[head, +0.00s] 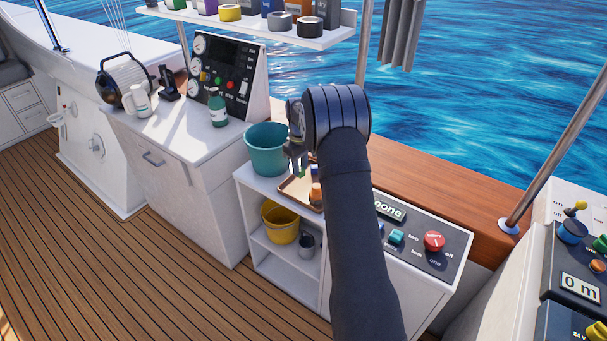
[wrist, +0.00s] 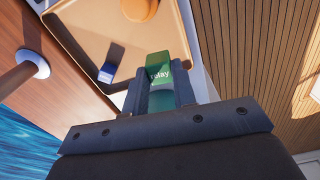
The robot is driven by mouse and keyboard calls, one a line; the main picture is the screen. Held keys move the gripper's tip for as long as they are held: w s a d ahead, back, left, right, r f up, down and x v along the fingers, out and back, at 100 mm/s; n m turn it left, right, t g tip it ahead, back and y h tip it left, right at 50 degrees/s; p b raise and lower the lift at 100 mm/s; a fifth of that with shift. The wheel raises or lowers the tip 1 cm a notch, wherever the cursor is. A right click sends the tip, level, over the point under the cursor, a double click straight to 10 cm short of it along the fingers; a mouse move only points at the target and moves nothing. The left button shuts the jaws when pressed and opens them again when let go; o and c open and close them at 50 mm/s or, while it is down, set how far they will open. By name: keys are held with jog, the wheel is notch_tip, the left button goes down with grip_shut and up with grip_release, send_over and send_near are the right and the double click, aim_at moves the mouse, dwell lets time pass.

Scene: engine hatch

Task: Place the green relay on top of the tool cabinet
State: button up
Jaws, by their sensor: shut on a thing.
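The green relay (wrist: 158,66), with white lettering, is held between the two fingers of my gripper (wrist: 160,88) in the wrist view. In the head view only a small green piece of the relay (head: 300,171) shows below my gripper (head: 297,160), and my arm hides part of the area. The gripper is over or beside the tan tray (head: 290,190); whether the relay touches the tray I cannot tell. A white cabinet (head: 172,172) with a drawer handle, which looks like the tool cabinet, stands to the left. Its top (head: 185,135) has bare room in the middle.
The tray holds an orange round thing (wrist: 139,8) and a blue block (wrist: 111,62). A teal bucket (head: 266,150) stands between tray and cabinet. On the cabinet are a green bottle (head: 217,108), white containers (head: 139,101) and a gauge panel (head: 230,75). A shelf (head: 255,25) hangs above.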

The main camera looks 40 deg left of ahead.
jog(key=shift+r, duration=0.9)
jog(key=w+d+r+m, duration=0.2)
jog(key=w+d+m, duration=0.25)
jog(key=d, duration=0.65)
jog(key=w+d+r+m, duration=0.2)
jog(key=w+d+m, duration=0.25)
jog(key=d, duration=0.65)
jog(key=s+d+r+m, duration=0.15)
jog(key=d+m, duration=0.45)
jog(key=d, duration=0.8)
jog(key=s+d+r+m, duration=0.15)
jog(key=d+m, duration=0.35)
jog(key=d, duration=0.9)
jog(key=w+d+f+n, duration=0.2)
jog(key=w+f, duration=0.1)
jog(key=w, duration=0.4)
jog(key=w+d+f+n, duration=0.1)
jog(key=w+d+f, duration=0.2)
jog(key=w, duration=0.4)
jog(key=w+a+f, duration=0.1)
jog(key=a+f, duration=0.1)
jog(key=a, duration=0.1)
jog(key=w+a+f, duration=0.2)
jog(key=a, duration=0.2)
jog(key=w+a+f, duration=0.2)
jog(key=a, duration=0.1)
jog(key=shift+w+a+f, duration=0.15)
jog(key=shift+w, duration=0.05)
jog(key=shift+a+f, duration=0.1)
jog(key=shift+f, duration=1.95)
